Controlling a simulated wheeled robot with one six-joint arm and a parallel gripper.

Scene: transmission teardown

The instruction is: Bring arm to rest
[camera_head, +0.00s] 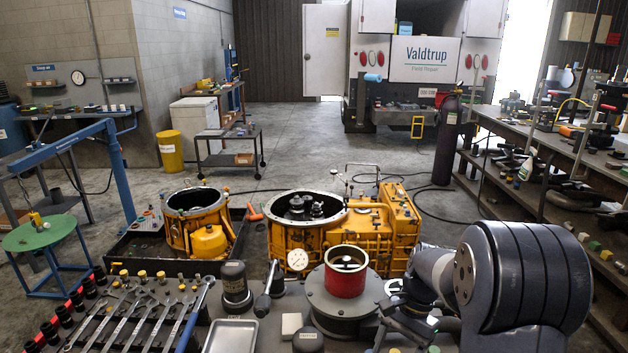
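My arm (525,275) fills the lower right, with a big dark grey joint in front and a paler link reaching left. At its end, dark parts that look like my gripper (403,318) sit low over the bench, just right of the round grey fixture (343,312). The fingers are too small and dark to tell open from shut, or whether anything is held. A red cylinder (346,274) stands on the fixture, left of my gripper and apart from it.
Wrenches (140,318), an empty metal tray (231,337) and dark cylindrical parts lie on the near bench. Beyond stand a yellow transmission housing (385,228) and a smaller yellow casing (200,222). Shelving (555,205) lines the right.

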